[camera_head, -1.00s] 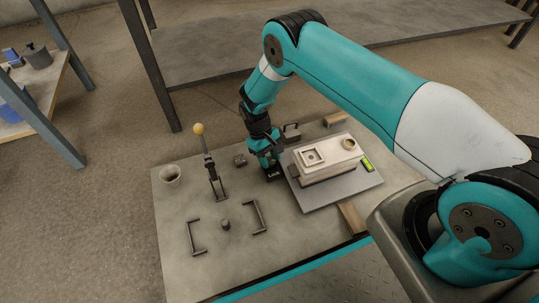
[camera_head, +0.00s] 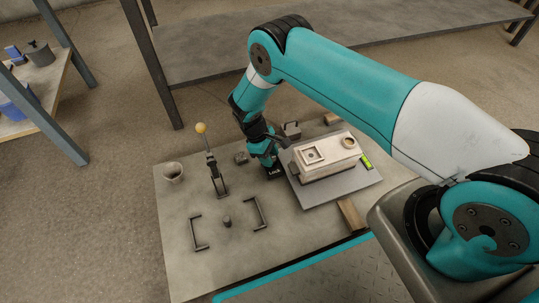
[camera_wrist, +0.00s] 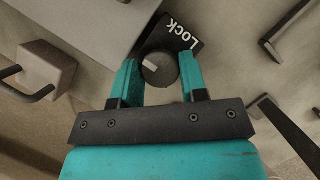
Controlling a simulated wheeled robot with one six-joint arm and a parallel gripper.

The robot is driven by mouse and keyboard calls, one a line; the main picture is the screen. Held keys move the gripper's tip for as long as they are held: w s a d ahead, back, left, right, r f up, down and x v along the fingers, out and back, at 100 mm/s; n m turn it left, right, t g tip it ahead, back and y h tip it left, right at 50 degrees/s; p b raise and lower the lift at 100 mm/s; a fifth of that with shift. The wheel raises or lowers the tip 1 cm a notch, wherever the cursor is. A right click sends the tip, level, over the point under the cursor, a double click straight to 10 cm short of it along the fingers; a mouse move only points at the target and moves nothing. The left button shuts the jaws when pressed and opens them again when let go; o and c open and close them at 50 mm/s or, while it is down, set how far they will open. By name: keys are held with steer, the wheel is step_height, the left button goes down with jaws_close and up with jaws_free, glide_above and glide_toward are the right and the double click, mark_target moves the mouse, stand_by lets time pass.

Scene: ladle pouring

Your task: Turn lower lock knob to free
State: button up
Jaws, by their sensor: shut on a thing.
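The lock knob (camera_wrist: 160,68) is a round dark knob with a pale mark on its left part in the wrist view. It sits beside a black plate (camera_wrist: 182,36) lettered "Lock". My gripper (camera_wrist: 160,76) has its two teal fingers on either side of the knob and is shut on it. In the head view my gripper (camera_head: 268,166) is down at the table by the left edge of the grey metal plate, and hides the knob there.
A pale mould block (camera_head: 326,156) stands on the grey plate (camera_head: 336,193) to the right. Left are a yellow-ball lever (camera_head: 211,158), a cup (camera_head: 173,171), and two brackets (camera_head: 196,233) (camera_head: 260,213) with a small post (camera_head: 227,221) between them. A handled block (camera_wrist: 45,72) is near my left finger.

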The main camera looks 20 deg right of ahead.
steer(key=shift+a, duration=0.1)
steer(key=o, duration=0.9)
steer(key=shift+r, duration=0.1)
steer(key=p+v, duration=0.6)
steer(key=v, duration=1.1)
steer(key=shift+r+p, duration=0.2)
steer(key=shift+p, duration=0.15)
